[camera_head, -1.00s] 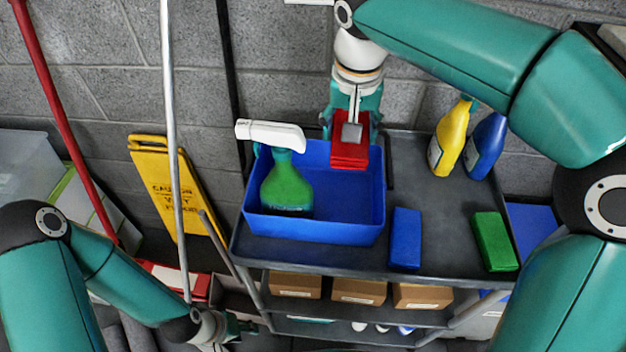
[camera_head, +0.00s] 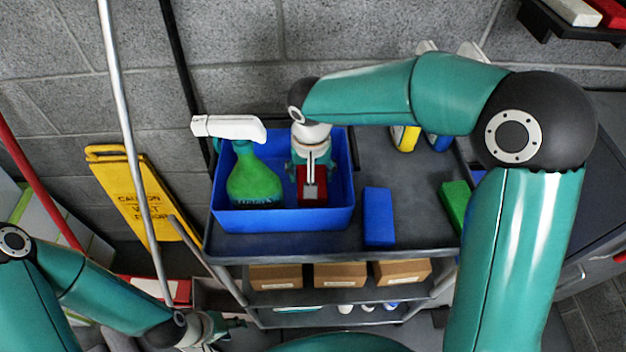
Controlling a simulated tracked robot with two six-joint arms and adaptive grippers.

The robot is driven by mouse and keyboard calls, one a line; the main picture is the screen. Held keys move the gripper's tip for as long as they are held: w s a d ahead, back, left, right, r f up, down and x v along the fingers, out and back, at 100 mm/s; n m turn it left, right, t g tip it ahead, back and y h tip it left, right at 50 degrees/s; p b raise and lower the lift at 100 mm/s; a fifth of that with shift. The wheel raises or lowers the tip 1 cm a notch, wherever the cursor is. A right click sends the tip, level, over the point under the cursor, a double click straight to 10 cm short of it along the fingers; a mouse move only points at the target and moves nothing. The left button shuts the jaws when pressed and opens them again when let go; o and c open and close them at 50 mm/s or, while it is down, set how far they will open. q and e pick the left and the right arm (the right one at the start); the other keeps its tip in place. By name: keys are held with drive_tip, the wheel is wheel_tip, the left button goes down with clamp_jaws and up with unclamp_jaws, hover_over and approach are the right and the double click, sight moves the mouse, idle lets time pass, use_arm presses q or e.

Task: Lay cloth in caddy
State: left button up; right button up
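The blue caddy (camera_head: 285,220) stands on the cart's grey top. A green spray bottle (camera_head: 255,185) with a white head stands in its left part. My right gripper (camera_head: 312,178) reaches down into the right part of the caddy. It is shut on the folded red cloth (camera_head: 312,195), which is inside the caddy walls and partly hidden by the gripper. I cannot tell whether the cloth touches the caddy floor. My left gripper (camera_head: 230,323) is low, left of the cart's lower shelves, away from the caddy; its fingers are too small to read.
A blue block (camera_head: 378,217) and a green block (camera_head: 455,205) lie right of the caddy on the cart top (camera_head: 400,180). Yellow (camera_head: 405,138) and blue (camera_head: 438,142) bottles stand behind, partly covered by my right arm. Cardboard boxes (camera_head: 340,274) fill the shelf below.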

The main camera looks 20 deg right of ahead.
wheel_tip(320, 180, down, 4)
drive_tip(key=shift+r, duration=0.25)
drive_tip(key=shift+f, duration=0.1)
drive_tip(key=o, duration=1.1)
drive_tip(key=r, duration=0.4)
drive_tip(key=s+r, duration=0.1)
drive_tip(key=r, duration=0.7)
drive_tip(key=shift+s+a+r, duration=0.1)
drive_tip(key=shift+s+a, duration=0.15)
drive_tip(key=shift+s, duration=0.15)
